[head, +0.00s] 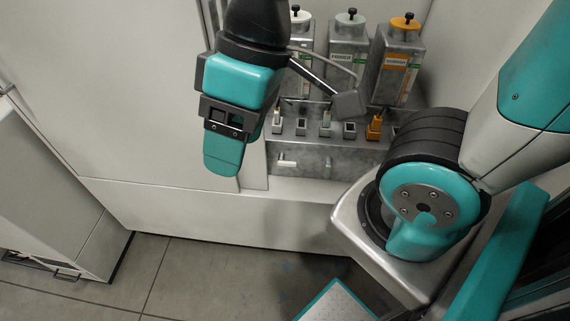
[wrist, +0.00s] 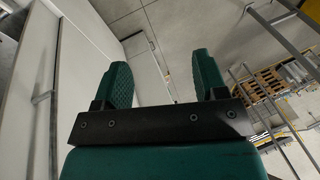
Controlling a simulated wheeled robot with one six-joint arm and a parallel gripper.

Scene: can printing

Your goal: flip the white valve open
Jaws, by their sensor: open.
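A grey metal block (head: 345,158) sits in a recess of the pale machine, with a row of small valves on its top. The small pale valve (head: 278,120) at the left end of the row looks like the white one; its exact lever position is too small to tell. An orange valve (head: 375,127) stands further right. A white handle-like piece (head: 287,163) is on the block's front face. My gripper (head: 222,160) hangs left of the block, pointing down, apart from the valves. In the wrist view my gripper (wrist: 164,78) has its two teal fingers spread with nothing between them.
Metal bottles with white (head: 300,35), grey (head: 348,50) and orange (head: 398,60) caps stand behind the valves. The machine's wall (head: 140,100) is close behind my gripper. The floor (head: 190,275) in front is clear. The wrist view shows racks with boxes (wrist: 275,85) at right.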

